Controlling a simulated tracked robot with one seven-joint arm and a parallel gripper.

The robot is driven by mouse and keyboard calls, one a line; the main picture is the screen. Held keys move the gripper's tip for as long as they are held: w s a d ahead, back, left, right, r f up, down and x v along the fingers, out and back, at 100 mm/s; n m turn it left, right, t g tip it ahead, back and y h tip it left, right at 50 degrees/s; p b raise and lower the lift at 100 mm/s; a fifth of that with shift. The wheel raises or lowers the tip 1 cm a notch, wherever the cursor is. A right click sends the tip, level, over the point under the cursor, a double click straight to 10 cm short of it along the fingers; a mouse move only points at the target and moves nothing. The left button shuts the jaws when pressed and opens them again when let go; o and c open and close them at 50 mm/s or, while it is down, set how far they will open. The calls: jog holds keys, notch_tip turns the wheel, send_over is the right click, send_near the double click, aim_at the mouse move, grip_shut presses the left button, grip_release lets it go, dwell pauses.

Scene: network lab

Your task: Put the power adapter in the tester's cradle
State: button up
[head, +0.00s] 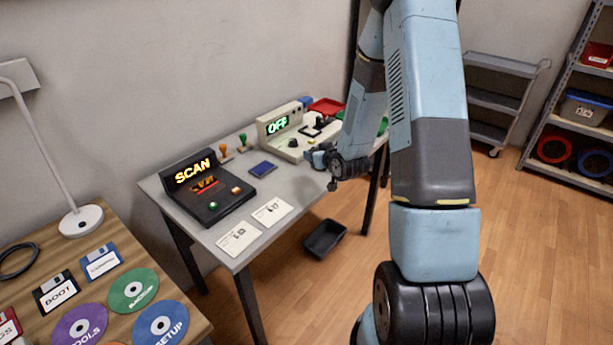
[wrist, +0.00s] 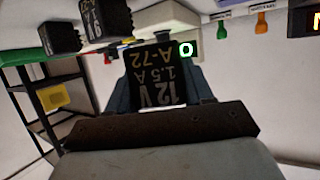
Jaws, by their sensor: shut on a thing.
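My gripper (head: 316,157) is over the far right part of the grey table in the head view. In the wrist view, which looks upside down, my gripper (wrist: 160,98) is shut on a black power adapter (wrist: 160,77) with "12V 1.5A A-72" printed on it. In the head view I cannot make the adapter out. The cream tester (head: 270,142) with a green "OFF" display stands just beyond my gripper; black parts (head: 316,127) show on its top. In the wrist view the tester (wrist: 224,45) is partly hidden behind the held adapter. I cannot tell its cradle clearly.
Two other black labelled adapters (wrist: 60,37) (wrist: 107,17) show in the wrist view. A red tray (head: 326,106) lies behind the tester. A black SCAN unit (head: 213,203), a blue item (head: 263,169), stamps (head: 224,152) and cards (head: 239,237) occupy the table's left and middle.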

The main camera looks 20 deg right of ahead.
jog(key=s+d+r+n+g+y, duration=0.2)
jog(key=s+d+r+n+y, duration=0.2)
jog(key=s, duration=0.6)
notch_tip(320, 180, up, 2)
jog(key=shift+s+d+r+n+y, duration=0.1)
jog(key=shift+s+d+n+y, duration=0.1)
jog(key=shift+d+n+y, duration=0.55)
jog(key=shift+d+m, duration=0.15)
jog(key=shift+m, duration=0.2)
send_over(307, 180)
jog(key=f, duration=0.9)
jog(key=shift+s+d, duration=0.25)
jog(key=f, duration=0.3)
jog(key=shift+w+a+f+h, duration=0.1)
jog(key=shift+w+a+h, duration=0.2)
jog(key=shift+w, duration=0.1)
jog(key=shift+f, duration=0.25)
jog(key=shift+f, duration=0.2)
jog(key=o, duration=1.2)
jog(key=shift+c, duration=0.2)
